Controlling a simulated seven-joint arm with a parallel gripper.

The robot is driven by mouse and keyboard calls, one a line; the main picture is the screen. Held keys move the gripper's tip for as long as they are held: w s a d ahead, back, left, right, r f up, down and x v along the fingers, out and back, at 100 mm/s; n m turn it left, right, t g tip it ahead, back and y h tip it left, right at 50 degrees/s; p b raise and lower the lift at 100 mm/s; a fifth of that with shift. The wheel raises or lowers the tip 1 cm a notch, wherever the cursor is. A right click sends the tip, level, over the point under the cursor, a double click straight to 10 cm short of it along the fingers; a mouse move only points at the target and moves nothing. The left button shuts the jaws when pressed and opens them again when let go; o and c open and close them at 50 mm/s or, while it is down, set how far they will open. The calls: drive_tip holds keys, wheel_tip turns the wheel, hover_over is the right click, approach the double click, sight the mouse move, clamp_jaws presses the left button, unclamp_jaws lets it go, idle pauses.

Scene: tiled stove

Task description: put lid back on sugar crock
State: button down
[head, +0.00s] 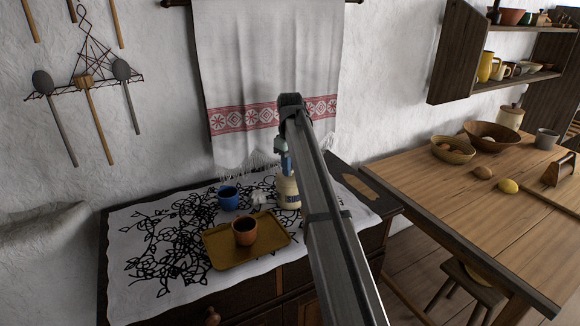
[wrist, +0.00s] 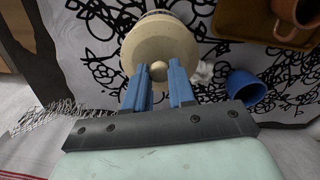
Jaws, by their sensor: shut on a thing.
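The cream sugar crock (head: 288,194), with dark lettering, stands on the cloth-covered chest behind the tray; my arm hides its right side. My gripper (head: 287,168) points down right above it. In the wrist view, my gripper (wrist: 159,88) has its blue fingers on either side of the round knob of the cream lid (wrist: 158,43), shut on it. I cannot tell whether the lid touches the crock.
A mustard tray (head: 216,252) with a brown cup (head: 245,231) lies in front of the crock. A blue cup (head: 228,197) stands left of it, with a crumpled white thing (head: 258,198) between. A fringed towel (head: 265,70) hangs behind. A wooden table (head: 480,225) stands right.

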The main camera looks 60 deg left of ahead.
drive_tip(key=shift+c, duration=2)
unclamp_jaws()
drive_tip(key=shift+r, duration=0.1)
drive_tip(key=shift+r, duration=3.4)
drive_tip(key=shift+c, duration=0.4)
clamp_jaws()
drive_tip(key=shift+f, duration=2.75)
